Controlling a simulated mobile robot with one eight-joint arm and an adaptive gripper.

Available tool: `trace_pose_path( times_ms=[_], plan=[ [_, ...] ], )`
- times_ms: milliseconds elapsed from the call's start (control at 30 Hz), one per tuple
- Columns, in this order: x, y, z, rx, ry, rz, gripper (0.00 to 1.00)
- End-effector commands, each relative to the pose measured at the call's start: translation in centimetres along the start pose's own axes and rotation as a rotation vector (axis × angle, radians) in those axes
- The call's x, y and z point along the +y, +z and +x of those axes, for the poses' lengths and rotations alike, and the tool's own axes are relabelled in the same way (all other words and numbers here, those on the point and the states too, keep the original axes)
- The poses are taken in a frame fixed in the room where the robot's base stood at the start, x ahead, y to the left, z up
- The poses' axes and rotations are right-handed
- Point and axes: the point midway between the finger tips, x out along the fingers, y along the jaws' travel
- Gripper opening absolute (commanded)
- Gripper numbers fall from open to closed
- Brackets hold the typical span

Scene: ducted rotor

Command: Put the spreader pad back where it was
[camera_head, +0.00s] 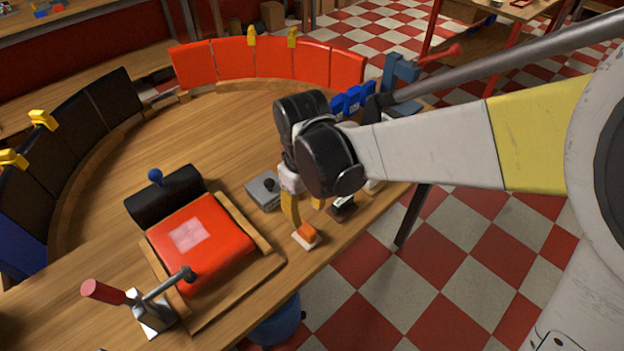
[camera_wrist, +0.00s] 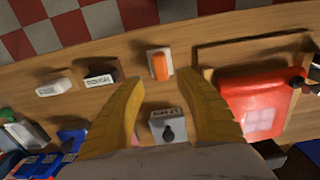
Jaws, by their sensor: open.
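I cannot tell for sure which thing is the spreader pad; a small orange block on a white base (camera_head: 306,236) is a likely one. It lies near the table's front edge, and in the wrist view the orange block (camera_wrist: 160,66) shows just beyond my fingertips, roughly centred between them. My gripper (camera_head: 306,214) has yellow fingers, spread apart and empty, above the table. In the wrist view, my gripper (camera_wrist: 162,82) has nothing between its fingertips. A red panel with a pale pink square (camera_head: 201,243) lies in a wooden frame to the left.
A grey box with a black knob (camera_head: 264,190) stands close to my gripper. A dark labelled block (camera_wrist: 102,76) and a white labelled block (camera_wrist: 55,87) lie beside the orange one. A red-handled clamp (camera_head: 150,307) stands at the front left. Red upright panels (camera_head: 273,58) curve around the back.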

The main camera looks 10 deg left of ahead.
Motion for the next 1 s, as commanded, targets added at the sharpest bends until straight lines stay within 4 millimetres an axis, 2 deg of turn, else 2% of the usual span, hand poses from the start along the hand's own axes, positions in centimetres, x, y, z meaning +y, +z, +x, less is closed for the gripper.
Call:
trace_pose_path(
  times_ms=[33,133,400,533,667,800,1000],
  plan=[
    [0.0,0.1,-1.3,0.000,0.000,0.000,0.41],
    [0.0,0.0,-2.7,0.000,0.000,0.000,0.41],
    [0.1,0.1,-3.9,0.003,0.001,0.005,0.41],
    [1.8,1.7,-5.3,0.046,0.013,0.069,0.41],
    [5.3,5.8,-8.1,0.149,0.046,0.226,0.41],
    [8.8,11.7,-10.8,0.292,0.103,0.436,0.41],
    [11.5,19.0,-12.3,0.472,0.192,0.692,0.41]
  ],
)
